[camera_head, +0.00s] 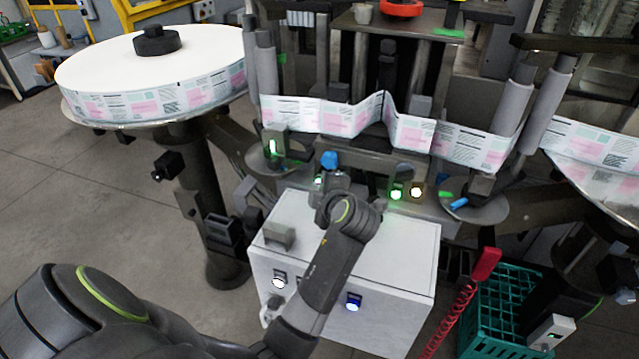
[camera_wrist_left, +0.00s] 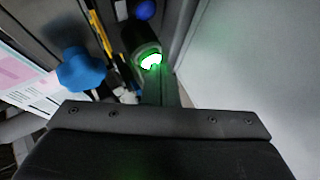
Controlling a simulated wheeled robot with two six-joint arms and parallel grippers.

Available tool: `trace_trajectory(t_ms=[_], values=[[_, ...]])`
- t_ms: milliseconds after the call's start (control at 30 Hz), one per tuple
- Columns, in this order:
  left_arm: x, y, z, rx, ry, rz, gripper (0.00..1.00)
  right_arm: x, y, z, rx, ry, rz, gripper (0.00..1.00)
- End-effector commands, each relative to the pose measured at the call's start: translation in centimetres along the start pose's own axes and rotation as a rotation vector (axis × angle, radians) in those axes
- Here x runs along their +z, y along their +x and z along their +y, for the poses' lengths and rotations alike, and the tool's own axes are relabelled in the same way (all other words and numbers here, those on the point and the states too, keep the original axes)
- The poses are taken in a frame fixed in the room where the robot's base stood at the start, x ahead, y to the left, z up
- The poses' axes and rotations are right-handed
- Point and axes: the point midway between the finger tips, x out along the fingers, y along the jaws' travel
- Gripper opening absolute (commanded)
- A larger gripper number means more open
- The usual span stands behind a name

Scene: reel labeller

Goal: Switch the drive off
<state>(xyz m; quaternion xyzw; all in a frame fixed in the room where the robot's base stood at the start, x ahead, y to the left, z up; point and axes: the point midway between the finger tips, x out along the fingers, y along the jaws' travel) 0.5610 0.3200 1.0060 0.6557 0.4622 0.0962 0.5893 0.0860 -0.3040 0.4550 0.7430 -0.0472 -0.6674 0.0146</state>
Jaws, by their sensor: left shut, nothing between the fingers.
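The drive's control cabinet is probably the white box (camera_head: 395,248), with a white-lit switch (camera_head: 279,281) and a blue-lit switch (camera_head: 352,301) on its front; I cannot read labels. My left gripper (camera_head: 330,186) is shut and empty above the box's back edge, below a blue knob (camera_head: 329,158). A small green light (camera_head: 318,181) shows beside it. In the left wrist view, the closed fingers (camera_wrist_left: 160,92) point at a dark round part with a green-lit face (camera_wrist_left: 150,61); whether they touch it I cannot tell. The blue knob (camera_wrist_left: 80,70) is left of them. My right gripper is not in view.
A printed label web (camera_head: 345,118) runs across behind, from a large reel (camera_head: 150,75). A teal crate (camera_head: 500,310) and red coiled cord (camera_head: 452,318) are at right.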

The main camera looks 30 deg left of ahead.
Motion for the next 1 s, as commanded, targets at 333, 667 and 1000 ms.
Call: trace_trajectory(t_ms=[333, 667, 1000], values=[[0.2, 0.2, 0.2, 0.001, 0.000, -0.001, 0.00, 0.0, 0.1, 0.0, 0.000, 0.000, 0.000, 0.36], [0.1, 0.0, 0.0, 0.001, 0.000, -0.001, 0.00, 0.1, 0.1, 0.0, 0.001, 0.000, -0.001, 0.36], [-0.7, -1.0, -0.7, 0.000, 0.000, 0.000, 0.00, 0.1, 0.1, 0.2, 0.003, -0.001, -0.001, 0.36]])
